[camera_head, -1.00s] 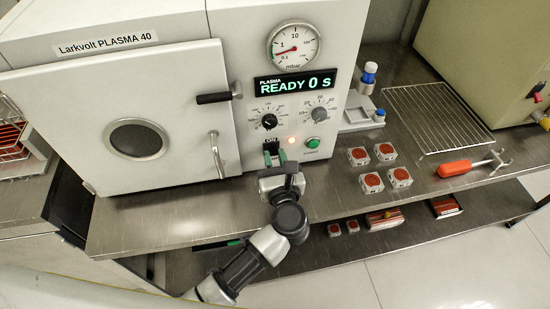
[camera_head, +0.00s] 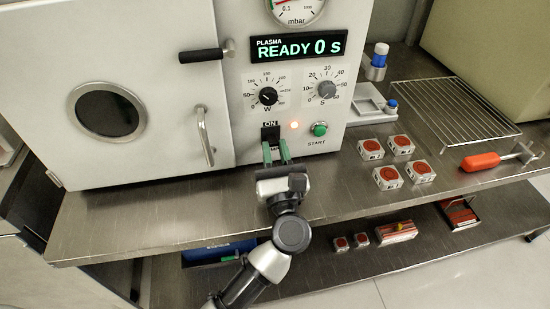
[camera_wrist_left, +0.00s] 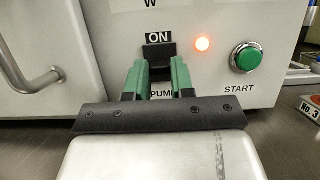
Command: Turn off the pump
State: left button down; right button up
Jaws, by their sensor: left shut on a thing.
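The black pump switch (camera_head: 270,132) is on the front of the white plasma machine (camera_head: 350,100), under an ON label. In the left wrist view the switch (camera_wrist_left: 158,54) shows between and beyond my green fingertips, with the word PUMP partly covered below it. My left gripper (camera_head: 275,151) is at the switch, its two fingers on either side, shut on it. The switch's lower part is hidden by the fingers, so its exact tilt is unclear. An orange lamp (camera_head: 294,125) glows to the right of the switch. My right gripper is not in view.
A green START button (camera_head: 319,129) is close to the right. Two dials sit above, under a display (camera_head: 299,48) reading READY 0 s. The door handle (camera_head: 205,136) projects at the left. Several red-topped blocks, a wire rack (camera_head: 455,110) and an orange-handled tool (camera_head: 480,161) lie on the bench.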

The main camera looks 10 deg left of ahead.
aim_at(274, 146)
pick_arm(q)
jog(key=c, duration=1)
grip_release()
jog(key=shift+o, duration=0.2)
jog(key=shift+s+d+f, duration=0.15)
jog(key=shift+s+f, duration=0.15)
jog(key=shift+s, duration=0.1)
jog(key=v, duration=0.3)
jog(key=shift+s+r+b, duration=0.1)
jog(key=shift+r+b, duration=0.05)
jog(key=shift+b, duration=0.2)
jog(key=s+d+b, duration=0.1)
jog(key=s+d, duration=0.2)
jog(key=s, duration=0.7)
jog(key=shift+s+d, duration=0.2)
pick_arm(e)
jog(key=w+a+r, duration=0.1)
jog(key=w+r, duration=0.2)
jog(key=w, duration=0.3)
pick_arm(q)
jog(key=shift+r, duration=0.15)
